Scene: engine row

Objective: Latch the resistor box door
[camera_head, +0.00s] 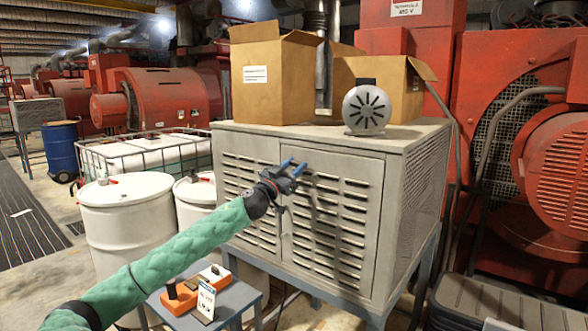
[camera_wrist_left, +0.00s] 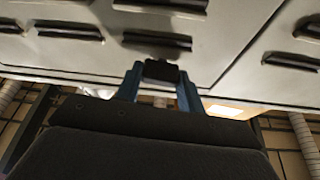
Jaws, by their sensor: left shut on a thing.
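The resistor box (camera_head: 412,150) is a light grey louvered cabinet on a stand in the middle of the head view. Its front has a left door (camera_head: 232,168) and a right door (camera_head: 372,215), split by an upright seam; both look closed or nearly so. My left gripper (camera_head: 292,168) is at the upper front near this seam. In the left wrist view its blue fingers (camera_wrist_left: 160,80) are shut on a small black latch handle (camera_wrist_left: 162,71) on the louvered door (camera_wrist_left: 90,55). The arm hides part of the left door. My right gripper is out of view.
Cardboard boxes (camera_head: 272,80) and a round grey device (camera_head: 366,108) stand on top of the cabinet. White drums (camera_head: 128,225) stand at left. A small table (camera_head: 235,300) with tools is below my left arm. Red machinery (camera_head: 550,150) is close at right.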

